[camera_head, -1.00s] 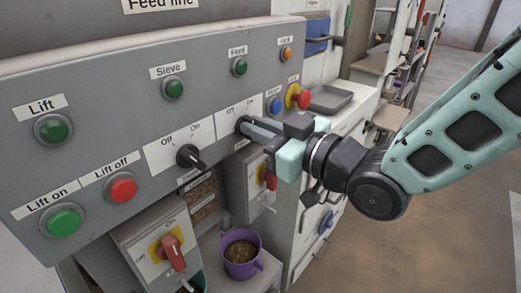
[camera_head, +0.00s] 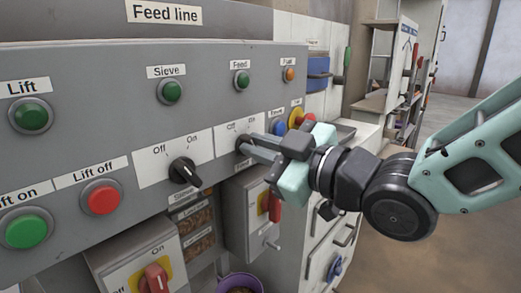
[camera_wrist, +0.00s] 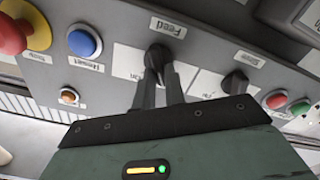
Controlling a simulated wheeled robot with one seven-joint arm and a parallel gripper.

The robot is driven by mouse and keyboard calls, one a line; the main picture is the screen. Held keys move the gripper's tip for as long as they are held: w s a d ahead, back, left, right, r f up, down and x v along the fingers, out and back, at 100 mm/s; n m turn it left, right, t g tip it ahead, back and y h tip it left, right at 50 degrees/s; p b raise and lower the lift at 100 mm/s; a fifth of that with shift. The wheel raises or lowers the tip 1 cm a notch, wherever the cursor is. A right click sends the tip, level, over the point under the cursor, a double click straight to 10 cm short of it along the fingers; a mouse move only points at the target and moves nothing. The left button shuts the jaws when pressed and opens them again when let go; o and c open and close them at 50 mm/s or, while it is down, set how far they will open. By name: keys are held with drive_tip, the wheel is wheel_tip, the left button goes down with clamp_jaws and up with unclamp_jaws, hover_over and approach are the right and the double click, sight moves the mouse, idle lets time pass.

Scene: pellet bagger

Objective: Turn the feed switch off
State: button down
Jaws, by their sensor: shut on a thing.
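The feed switch is a black rotary knob (camera_wrist: 155,60) on a white Off/On plate, beside the "Feed" label in the wrist view. In the head view the knob (camera_head: 242,144) is mostly hidden by my fingertips, below the green Feed lamp (camera_head: 241,79). My gripper (camera_head: 248,147) reaches the panel from the right and is shut on the knob. In the wrist view its two dark fingers (camera_wrist: 159,82) lie on either side of the knob. I cannot tell clearly which mark the knob points to.
The similar sieve knob (camera_head: 184,171) is left of my gripper. A blue button (camera_head: 278,128) and a red emergency stop (camera_head: 296,119) on yellow are close on the right. Below are a box with a red handle (camera_head: 274,206) and a purple bucket (camera_head: 239,283).

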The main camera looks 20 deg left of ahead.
drive_tip(key=c, duration=1.5)
unclamp_jaws()
drive_tip(key=shift+o, duration=0.2)
drive_tip(key=shift+d, duration=0.1)
drive_tip(key=b+v, duration=0.7)
drive_tip(key=v, duration=1)
drive_tip(key=shift+d, duration=0.15)
